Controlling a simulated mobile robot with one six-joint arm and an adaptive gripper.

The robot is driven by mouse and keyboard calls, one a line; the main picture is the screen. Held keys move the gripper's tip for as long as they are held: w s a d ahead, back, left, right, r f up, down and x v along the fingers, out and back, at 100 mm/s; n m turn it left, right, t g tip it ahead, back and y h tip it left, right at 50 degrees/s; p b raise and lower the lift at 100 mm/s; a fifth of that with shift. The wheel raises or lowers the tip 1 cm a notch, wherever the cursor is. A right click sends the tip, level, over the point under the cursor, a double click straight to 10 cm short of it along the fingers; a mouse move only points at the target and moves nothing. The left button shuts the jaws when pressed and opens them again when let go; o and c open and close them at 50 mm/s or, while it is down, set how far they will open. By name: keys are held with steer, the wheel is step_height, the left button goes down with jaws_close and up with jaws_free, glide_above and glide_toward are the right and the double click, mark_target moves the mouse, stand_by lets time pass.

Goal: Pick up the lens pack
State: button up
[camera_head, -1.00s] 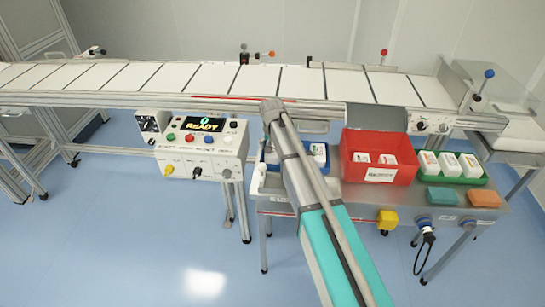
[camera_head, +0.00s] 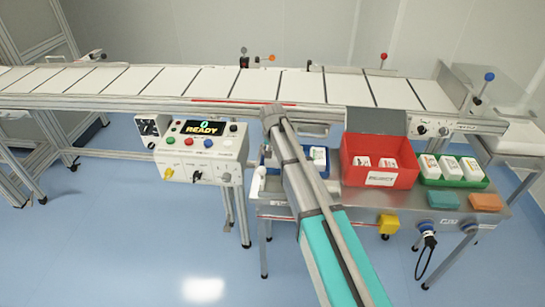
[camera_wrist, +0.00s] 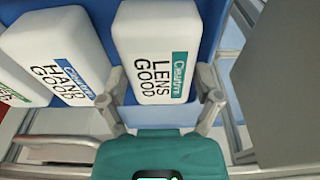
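The lens pack (camera_wrist: 155,50) is a white rounded pack with a teal band and the words LENS GOOD. In the wrist view it lies in a blue tray (camera_wrist: 123,115), just ahead of my gripper (camera_wrist: 162,88). My gripper is open, with one finger at each side of the pack's near end. I cannot tell whether the fingers touch it. In the head view my arm hides the gripper and part of the blue tray (camera_head: 328,171); a white pack (camera_head: 318,155) shows there beside the arm.
A similar white HAND GOOD pack (camera_wrist: 60,50) lies close left of the lens pack. Right of the blue tray stand a red reject bin (camera_head: 350,172) and a green tray (camera_head: 455,183) with white packs. The control panel (camera_head: 200,160) is at left; the conveyor (camera_head: 210,82) runs behind.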

steer(key=c, duration=0.4)
steer(key=shift+r, duration=0.15)
steer(key=shift+r+p, duration=1)
steer(key=shift+p, duration=0.15)
steer(key=s+r+p, duration=0.1)
steer(key=r+p, duration=0.1)
steer(key=s+d+r+p, duration=0.1)
steer(key=s+r+p, duration=0.1)
steer(key=r+p, duration=0.1)
steer(key=s+d+r+p, duration=0.1)
steer(key=s+r+p, duration=0.1)
steer(key=shift+r, duration=0.2)
steer(key=s+d+r+p, duration=0.1)
steer(key=s, duration=0.1)
steer(key=s+d+r+p, duration=0.1)
steer(key=s, duration=0.2)
steer(key=s+d+r+p, duration=0.1)
steer(key=s, duration=0.2)
steer(key=shift+d+r+p, duration=0.15)
steer(key=shift+p, duration=0.25)
